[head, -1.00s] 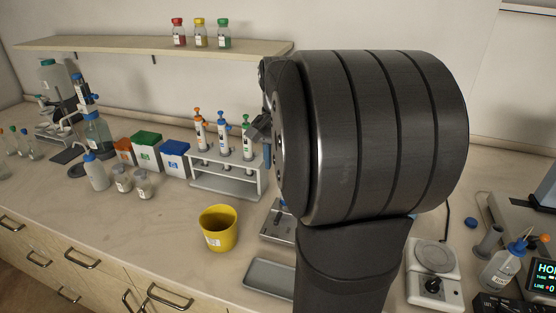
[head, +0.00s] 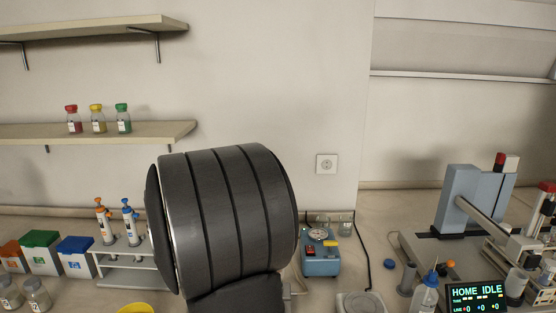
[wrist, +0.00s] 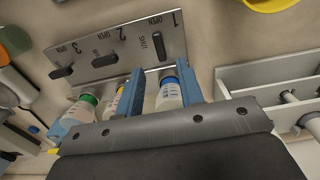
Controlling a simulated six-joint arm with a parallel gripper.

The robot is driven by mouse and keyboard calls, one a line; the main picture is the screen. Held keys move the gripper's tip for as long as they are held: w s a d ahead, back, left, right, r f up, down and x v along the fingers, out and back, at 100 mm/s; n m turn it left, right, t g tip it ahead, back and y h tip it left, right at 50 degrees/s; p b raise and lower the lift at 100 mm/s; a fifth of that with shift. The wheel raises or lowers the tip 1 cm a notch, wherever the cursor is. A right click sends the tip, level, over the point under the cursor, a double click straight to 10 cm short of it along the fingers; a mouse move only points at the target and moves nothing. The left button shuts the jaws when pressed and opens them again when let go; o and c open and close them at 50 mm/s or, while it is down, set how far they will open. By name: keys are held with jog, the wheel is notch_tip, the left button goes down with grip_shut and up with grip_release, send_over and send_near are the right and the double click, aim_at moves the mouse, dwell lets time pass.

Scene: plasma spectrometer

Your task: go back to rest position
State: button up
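In the head view my large dark arm joint fills the lower middle and hides my gripper. In the wrist view my gripper (wrist: 160,92) shows as two blue fingers standing apart in front of a dark body. A bottle with a blue cap (wrist: 168,92) shows in the gap between them, and I see no clear contact with the fingers. Bottles with a green cap (wrist: 80,108) and a yellow cap (wrist: 116,103) are to its left, the latter partly hidden by a finger. A metal valve panel (wrist: 120,50), numbered 1 to 3, lies beyond them.
My arm partly covers the pipette rack (head: 128,262). A blue pump-like device (head: 320,262) stands just right of my arm. A spectrometer with a screen (head: 476,297) stands at the right. A shelf (head: 150,131) hangs upper left. A yellow cup (head: 136,309) is at the bottom edge.

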notch_tip(320, 180, down, 7)
jog(key=shift+r, duration=0.15)
jog(key=shift+r, duration=0.15)
